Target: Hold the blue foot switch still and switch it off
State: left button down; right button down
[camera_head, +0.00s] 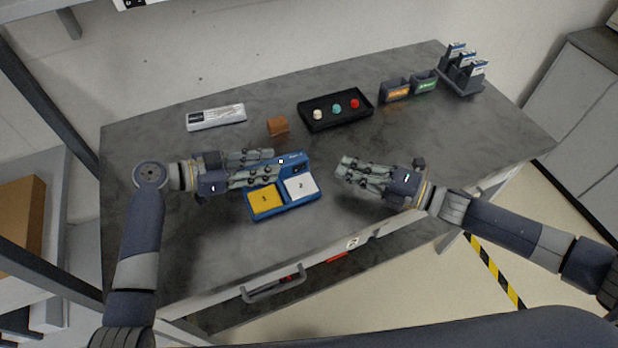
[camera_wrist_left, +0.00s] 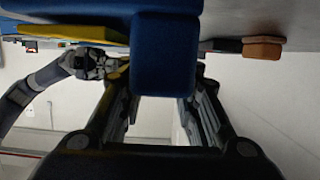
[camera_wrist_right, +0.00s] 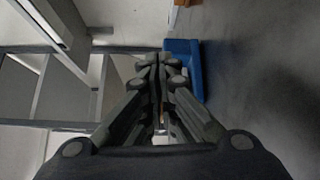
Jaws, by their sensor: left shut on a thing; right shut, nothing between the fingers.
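The blue foot switch (camera_head: 286,211) lies on the grey table, with a yellow pedal marked 3 (camera_head: 265,199) and a white pedal marked 2 (camera_head: 300,187). A small yellow light (camera_head: 281,161) shows near its far edge. My left gripper (camera_head: 272,164) is shut on the switch's far left part, its fingers covering some of the housing. In the left wrist view the blue housing (camera_wrist_left: 165,55) sits between the fingers. My right gripper (camera_head: 342,171) is shut and empty, to the right of the switch and apart from it. The right wrist view shows the switch's blue side (camera_wrist_right: 185,62) beyond the fingertips.
Behind the switch are a brown block (camera_head: 277,125), a white labelled box (camera_head: 215,116) and a black tray (camera_head: 361,117) with three coloured knobs. The front table area is clear.

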aim_at(308, 185)
jog(key=s+g, duration=0.1)
jog(key=s, duration=0.1)
jog(key=s+d+f+g+y, duration=0.1)
jog(key=s, duration=0.2)
jog(key=s+d+f+n+g+y, duration=0.1)
jog(key=s, duration=0.1)
jog(key=shift+s+g, duration=0.25)
jog(key=shift+g, duration=0.05)
jog(key=shift+a, duration=0.1)
jog(key=x, duration=0.9)
jog(key=shift+w+a+r, duration=0.1)
jog(key=shift+w+a, duration=0.1)
jog(key=shift+a, duration=0.15)
jog(key=w, duration=0.1)
jog(key=w+a, duration=0.1)
jog(key=w, duration=0.1)
jog(key=shift+a, duration=0.3)
jog(key=shift+w+a, duration=0.15)
jog(key=shift+w, duration=0.25)
jog(key=shift+a, duration=0.1)
